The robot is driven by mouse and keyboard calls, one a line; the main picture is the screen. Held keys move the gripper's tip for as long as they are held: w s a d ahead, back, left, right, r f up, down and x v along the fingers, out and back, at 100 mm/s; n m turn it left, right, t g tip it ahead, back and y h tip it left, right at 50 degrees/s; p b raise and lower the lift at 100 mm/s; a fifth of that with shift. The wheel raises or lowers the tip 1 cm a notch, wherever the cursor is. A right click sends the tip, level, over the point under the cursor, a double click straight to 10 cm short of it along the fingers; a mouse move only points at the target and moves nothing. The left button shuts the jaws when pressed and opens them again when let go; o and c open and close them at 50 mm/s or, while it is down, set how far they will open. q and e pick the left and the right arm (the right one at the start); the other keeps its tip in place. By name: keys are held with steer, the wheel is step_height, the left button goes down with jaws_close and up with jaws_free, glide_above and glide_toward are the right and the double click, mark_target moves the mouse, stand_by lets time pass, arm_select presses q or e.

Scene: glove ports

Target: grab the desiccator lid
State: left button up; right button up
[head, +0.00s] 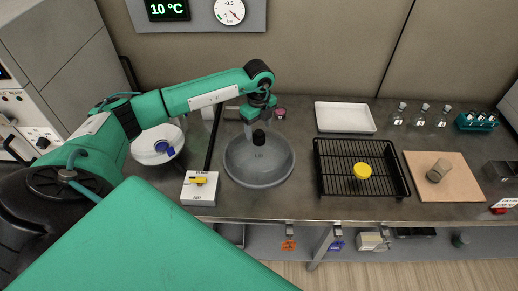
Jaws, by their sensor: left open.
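The desiccator lid (258,169) is a grey, round, glassy dome with a black knob (259,138) on top and a small label on it. It sits on the bench; I cannot tell where the lid ends and any base under it begins. My left gripper (261,127) is open and points down at the knob from above, its fingers close around or just behind it. I cannot tell whether they touch the knob. The arm hides a little of the bench behind. My right gripper is not in view.
A switch box with a yellow handle (198,181) stands left of the lid, near a white bowl (148,150). To the right are a black rack (325,186) with a yellow cap (362,170), a white tray (345,116) and a wooden board (462,180). Flasks stand farther right.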

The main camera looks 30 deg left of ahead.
mark_target(259, 132)
arm_select(q)
step_height(259, 132, down, 4)
steer(key=shift+s+d+f+p, duration=0.1)
steer(key=shift+d+p, duration=0.05)
steer(key=shift+p, duration=0.55)
jaws_close()
